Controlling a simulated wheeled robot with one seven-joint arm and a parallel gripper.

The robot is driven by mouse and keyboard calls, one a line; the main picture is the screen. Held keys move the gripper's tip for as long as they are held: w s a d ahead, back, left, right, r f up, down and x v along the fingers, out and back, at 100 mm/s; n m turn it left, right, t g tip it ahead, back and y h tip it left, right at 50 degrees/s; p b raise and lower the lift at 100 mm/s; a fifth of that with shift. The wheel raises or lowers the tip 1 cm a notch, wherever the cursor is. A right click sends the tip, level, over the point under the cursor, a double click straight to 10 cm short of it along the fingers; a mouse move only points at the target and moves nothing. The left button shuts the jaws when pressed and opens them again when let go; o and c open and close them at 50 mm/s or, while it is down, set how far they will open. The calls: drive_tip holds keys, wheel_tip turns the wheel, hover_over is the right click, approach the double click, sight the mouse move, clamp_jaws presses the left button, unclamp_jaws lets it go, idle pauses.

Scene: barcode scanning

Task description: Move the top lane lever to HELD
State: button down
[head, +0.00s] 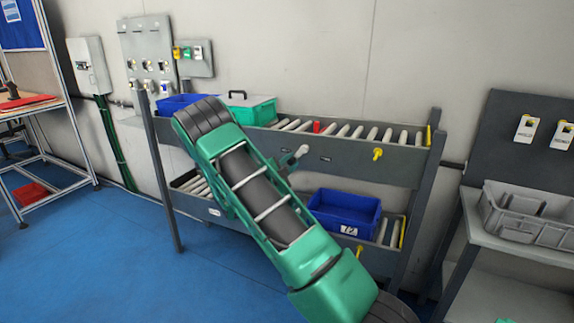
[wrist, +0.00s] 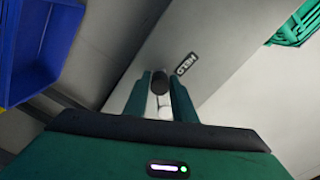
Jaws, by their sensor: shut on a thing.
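In the wrist view the two green fingers of my gripper (wrist: 160,98) are closed around a lane lever (wrist: 160,82) with a dark round knob and a pale shaft. A dark label reading HELD (wrist: 187,63) is on the grey panel (wrist: 222,28) just beside the knob, and appears upside down. The top lane (head: 345,131) has pale rollers and a grey front rail.
A green lidded box (head: 254,110) and blue bin (head: 178,103) stand on the top lane. Another blue bin (head: 345,212) sits on the lower lane. Yellow knobs (head: 377,153) (head: 359,250) stick out at the right. A side table with grey bins (head: 515,210) stands at far right.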

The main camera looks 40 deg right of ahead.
drive_tip(key=shift+f, duration=0.2)
drive_tip(key=c, duration=1.6)
unclamp_jaws()
drive_tip(key=shift+w, duration=0.1)
drive_tip(key=shift+o, duration=0.2)
drive_tip(key=shift+r, duration=0.1)
drive_tip(key=v, duration=1.1)
drive_tip(key=shift+d, duration=0.1)
